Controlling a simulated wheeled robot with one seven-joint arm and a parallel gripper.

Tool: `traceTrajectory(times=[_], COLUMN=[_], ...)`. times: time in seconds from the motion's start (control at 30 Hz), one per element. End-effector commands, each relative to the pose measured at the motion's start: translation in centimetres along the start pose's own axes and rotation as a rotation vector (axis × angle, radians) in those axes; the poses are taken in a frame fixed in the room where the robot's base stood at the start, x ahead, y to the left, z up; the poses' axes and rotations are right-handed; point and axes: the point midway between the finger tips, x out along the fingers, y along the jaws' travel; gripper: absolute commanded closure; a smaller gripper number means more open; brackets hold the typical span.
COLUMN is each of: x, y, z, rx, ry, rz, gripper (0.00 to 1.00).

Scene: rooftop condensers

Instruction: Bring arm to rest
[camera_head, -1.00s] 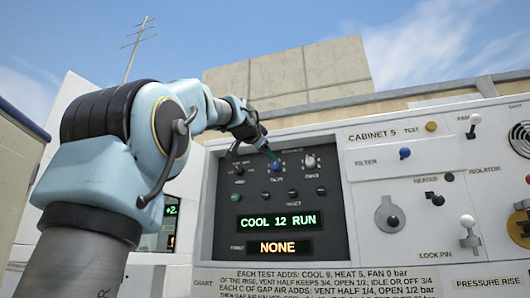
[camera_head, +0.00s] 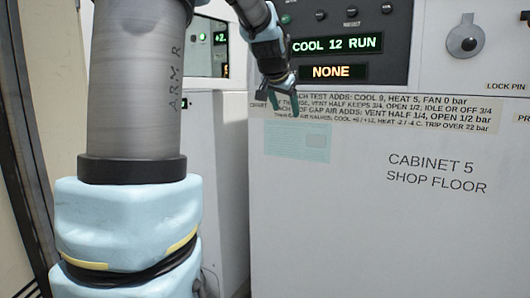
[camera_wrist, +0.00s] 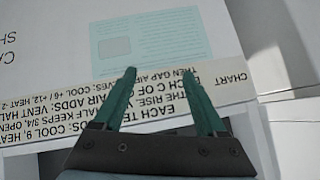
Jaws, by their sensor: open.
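My gripper (camera_head: 282,92) is in front of the cabinet, at the left end of the chart strip (camera_head: 400,108). It is empty. In the wrist view my gripper (camera_wrist: 170,78) shows two green fingers spread apart, with the chart strip (camera_wrist: 60,116) behind them. My arm comes down from the top of the head view, and a large part of it fills the left side. The cabinet panel (camera_head: 355,75) above reads "COOL 12 RUN" and "NONE". The upper part of the panel is out of view.
The white cabinet front (camera_head: 400,230) reads "CABINET 5 SHOP FLOOR". A pale blue label (camera_head: 297,142) is on it just below the gripper. A round knob (camera_head: 467,38) is at the upper right.

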Motion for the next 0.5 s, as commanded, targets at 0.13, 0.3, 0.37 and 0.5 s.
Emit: traceTrajectory(times=[0.13, 0.3, 0.37, 0.5], x=[2.2, 2.1, 1.5, -0.4], y=[1.6, 4.4, 5.5, 7.9], z=[10.7, 22.8, 26.6, 33.7], rx=[-0.140, -0.304, -0.357, -0.458], ry=[-0.196, -0.412, -0.483, -0.618], rz=[0.026, 0.037, 0.037, 0.032], gripper=[0.26, 0.26, 0.26, 0.26])
